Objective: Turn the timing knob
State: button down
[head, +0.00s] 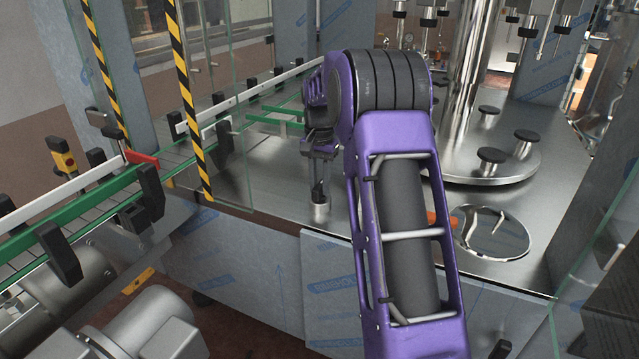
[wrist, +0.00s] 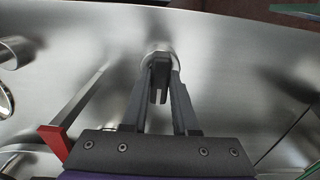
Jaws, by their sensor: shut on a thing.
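The timing knob (head: 321,213) is a small silver cylinder standing on the steel machine deck near its front edge in the head view. In the wrist view its pale round rim (wrist: 150,52) shows just beyond the fingertips, mostly hidden by them. My gripper (head: 320,190) reaches down onto it from above, with its dark fingers close together. In the wrist view my gripper (wrist: 160,75) is shut on the knob. The fingers cover its gripped part, so its turn angle cannot be told.
A bar with a red end (wrist: 53,142) lies left of my fingers in the wrist view. A round polished plate (head: 492,232) is right of my arm. A green-edged conveyor (head: 75,220) and striped posts (head: 187,110) stand left. Glass panels flank the deck.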

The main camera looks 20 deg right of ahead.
aim_at(319, 185)
jog(key=c, duration=0.7)
grip_release()
notch_tip(319, 185, up, 17)
jog(key=shift+r, duration=0.2)
dwell(0.3)
